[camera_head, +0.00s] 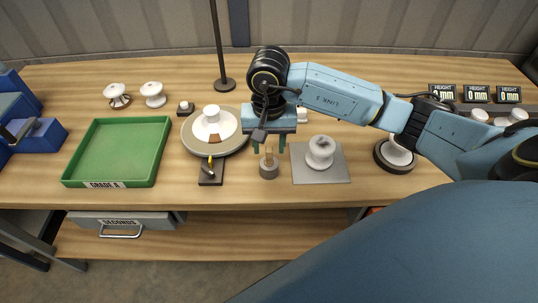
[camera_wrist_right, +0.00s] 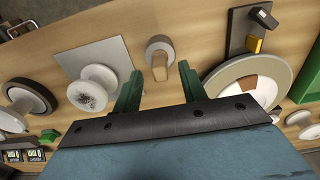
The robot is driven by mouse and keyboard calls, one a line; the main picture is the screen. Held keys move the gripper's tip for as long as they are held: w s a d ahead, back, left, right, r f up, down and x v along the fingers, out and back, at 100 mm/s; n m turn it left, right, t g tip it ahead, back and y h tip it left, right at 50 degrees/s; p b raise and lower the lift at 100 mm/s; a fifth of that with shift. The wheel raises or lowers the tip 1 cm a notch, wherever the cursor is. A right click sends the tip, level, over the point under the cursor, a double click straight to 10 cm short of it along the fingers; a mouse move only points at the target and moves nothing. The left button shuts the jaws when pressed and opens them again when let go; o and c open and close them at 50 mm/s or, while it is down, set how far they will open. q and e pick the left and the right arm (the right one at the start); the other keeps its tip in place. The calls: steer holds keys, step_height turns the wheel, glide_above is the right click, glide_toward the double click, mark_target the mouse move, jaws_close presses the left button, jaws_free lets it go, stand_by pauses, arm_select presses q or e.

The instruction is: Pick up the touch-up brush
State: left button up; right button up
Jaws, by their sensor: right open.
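The touch-up brush appears to be the wooden handle (camera_head: 269,157) standing upright in a small round grey pot (camera_head: 269,171) near the table's front edge. Its handle (camera_wrist_right: 159,68) also shows in the wrist view, with the pot (camera_wrist_right: 158,44) around it. Its bristles are hidden. My right gripper (camera_head: 269,144) is over the pot, pointing down, with its green fingers apart on either side of the handle. In the wrist view the open fingers (camera_wrist_right: 158,88) have nothing between them that they touch. My left gripper is not in view.
A round turntable (camera_head: 237,143) with a white insulator stands close left of the gripper. A dark block with a yellow part (camera_head: 210,175) lies before it. A grey mat (camera_head: 335,175) with an insulator is close right. A green tray (camera_head: 85,165) is at left.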

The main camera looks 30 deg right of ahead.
mark_target(269, 161)
steer(key=shift+f, duration=1.2)
jaws_close()
